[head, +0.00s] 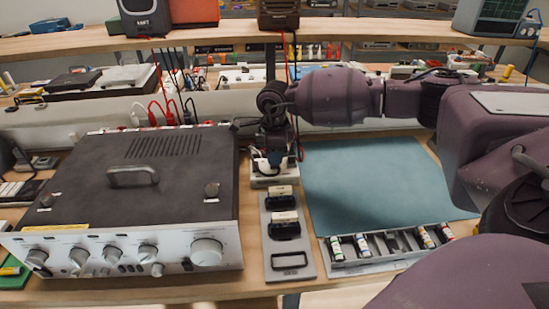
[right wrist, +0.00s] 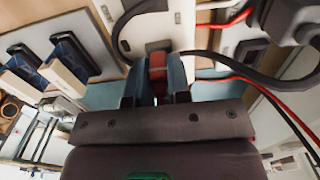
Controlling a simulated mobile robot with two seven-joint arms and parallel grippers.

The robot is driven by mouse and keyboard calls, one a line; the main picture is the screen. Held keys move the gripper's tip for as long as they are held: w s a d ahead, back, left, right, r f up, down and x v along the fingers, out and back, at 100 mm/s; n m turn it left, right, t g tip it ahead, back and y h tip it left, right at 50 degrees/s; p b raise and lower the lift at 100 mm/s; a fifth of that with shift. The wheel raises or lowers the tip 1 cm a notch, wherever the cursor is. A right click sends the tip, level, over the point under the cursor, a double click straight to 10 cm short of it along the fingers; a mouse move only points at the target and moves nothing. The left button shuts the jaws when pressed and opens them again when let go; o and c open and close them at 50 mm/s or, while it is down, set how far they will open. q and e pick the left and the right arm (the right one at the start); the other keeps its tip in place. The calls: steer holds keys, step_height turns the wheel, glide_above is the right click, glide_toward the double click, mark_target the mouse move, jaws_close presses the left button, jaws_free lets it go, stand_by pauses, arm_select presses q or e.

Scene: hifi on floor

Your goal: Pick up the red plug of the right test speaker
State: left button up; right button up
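My right gripper (head: 271,160) points down at a white block (head: 272,180) behind the dark tray, right of the amplifier (head: 140,180). In the right wrist view a red plug (right wrist: 157,62) sits between the two blue-grey fingertips of the right gripper (right wrist: 157,82). The fingers appear to press on both its sides, and I see no gap. The plug is over the white block (right wrist: 150,35); whether it is seated there I cannot tell. A brown speaker (head: 278,13) stands on the shelf above, with red and black leads hanging down. My left gripper is out of view.
Red and black leads (head: 165,108) hang behind the amplifier. A grey tray (head: 289,240) with dark blocks stands in front of the gripper. A blue mat (head: 375,180) is bare, with a rack of small bottles (head: 390,265) at its front. The wooden shelf (head: 400,27) runs above.

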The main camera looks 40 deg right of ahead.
jaws_close()
steer(key=shift+r, duration=0.1)
